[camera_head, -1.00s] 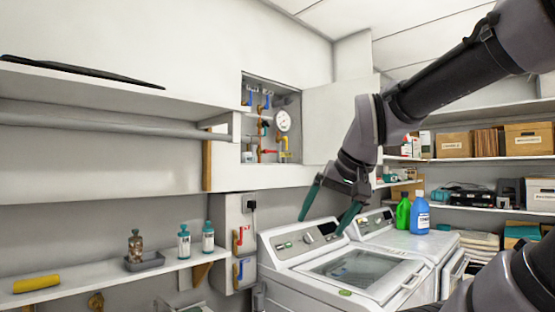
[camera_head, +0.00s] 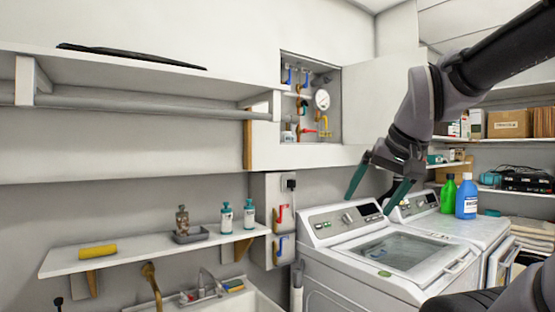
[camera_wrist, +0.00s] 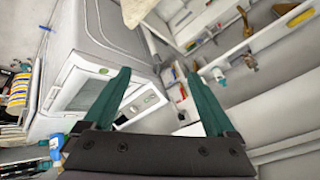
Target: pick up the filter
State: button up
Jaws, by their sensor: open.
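I cannot tell for sure which thing is the filter. A yellow cylinder (camera_head: 98,252) lies on the low wall shelf (camera_head: 150,255) at the left. An open wall box (camera_head: 311,98) holds pipes, coloured valves and a gauge. A white top-loading washer (camera_head: 330,225) stands at the lower right. My gripper (camera_head: 369,204) is open and empty, with its green fingers apart in front of the washer's control panel. The wrist view also shows the open gripper (camera_wrist: 158,72), with the washer (camera_wrist: 95,45) to the left and nothing between the fingers.
A brown bottle (camera_head: 182,218) in a grey tray (camera_head: 190,235) and two white bottles (camera_head: 226,217) share the low shelf. A sink (camera_head: 245,300) is below it. Green (camera_head: 448,195) and blue (camera_head: 466,198) bottles stand on the right machine. A long upper shelf (camera_head: 120,80) spans the left wall.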

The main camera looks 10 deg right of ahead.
aim_at(249, 210)
jog(key=i+l+u, duration=0.2)
jog(key=u, duration=0.15)
jog(key=i+l+u, duration=0.65)
